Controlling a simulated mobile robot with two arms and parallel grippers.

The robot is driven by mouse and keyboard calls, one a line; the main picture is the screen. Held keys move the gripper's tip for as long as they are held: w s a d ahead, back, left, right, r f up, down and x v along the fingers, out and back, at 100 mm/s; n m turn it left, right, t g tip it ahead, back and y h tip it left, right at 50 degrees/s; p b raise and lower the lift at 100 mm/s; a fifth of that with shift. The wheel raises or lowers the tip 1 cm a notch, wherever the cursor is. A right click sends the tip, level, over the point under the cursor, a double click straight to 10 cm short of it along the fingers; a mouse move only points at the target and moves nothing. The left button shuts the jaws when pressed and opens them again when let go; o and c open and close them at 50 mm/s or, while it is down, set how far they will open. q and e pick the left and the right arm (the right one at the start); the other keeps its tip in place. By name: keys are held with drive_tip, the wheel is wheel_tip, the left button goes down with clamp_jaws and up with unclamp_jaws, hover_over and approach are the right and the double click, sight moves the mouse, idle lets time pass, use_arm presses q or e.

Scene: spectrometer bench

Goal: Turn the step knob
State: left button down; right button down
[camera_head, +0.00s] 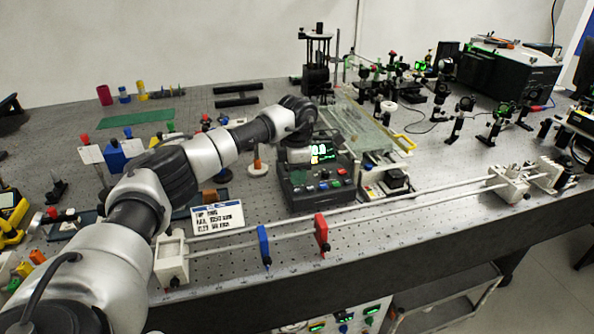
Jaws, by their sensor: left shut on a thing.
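A dark control box (318,193) with a green-lit display (322,151) and several coloured buttons stands near the middle of the bench. My left arm reaches in from the left, and my left gripper (297,156) points down at the top left of the box, beside the display. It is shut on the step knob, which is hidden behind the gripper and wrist. My right gripper is not in view.
A rail with two long rods (370,216) runs along the front edge, carrying a blue plate (264,246) and a red plate (321,234). A white label card (218,218) stands left of the box. Optics on posts crowd the back right.

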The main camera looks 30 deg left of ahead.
use_arm(q)
drive_tip(key=n+p, duration=0.1)
drive_tip(key=n, duration=0.3)
drive_tip(key=shift+r, duration=0.1)
drive_tip(key=shift+n+p, duration=0.45)
drive_tip(key=shift+n, duration=0.45)
drive_tip(key=c, duration=1)
unclamp_jaws()
wheel_tip(320, 180, up, 11)
drive_tip(key=b, duration=0.1)
drive_tip(key=shift+f, duration=0.2)
